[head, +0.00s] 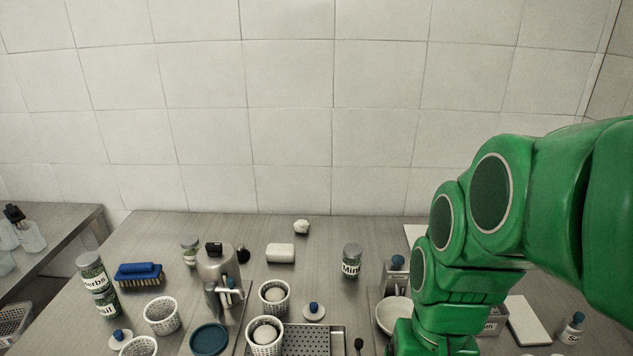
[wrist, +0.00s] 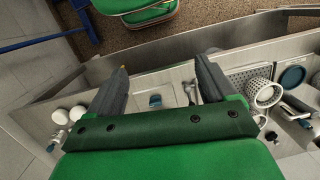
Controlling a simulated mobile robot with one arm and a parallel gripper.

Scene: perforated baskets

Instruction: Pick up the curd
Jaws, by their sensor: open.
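Several pale pieces could be the curd. A small white lump (head: 301,227) lies on the steel counter near the wall, and a white rounded block (head: 280,253) lies just in front of it. Rounded white pieces sit in two perforated baskets, one in the farther basket (head: 274,295) and one in the nearer basket (head: 265,335). I cannot tell for sure which is the curd. My gripper (wrist: 163,66) is open, with nothing between its fingers, above the counter's front edge in the wrist view. It is hidden in the head view.
Two more perforated baskets (head: 162,315) stand to the left. A perforated tray (head: 310,340) lies in front. A white bowl (head: 393,316) is beside my arm. The counter's back middle is fairly clear.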

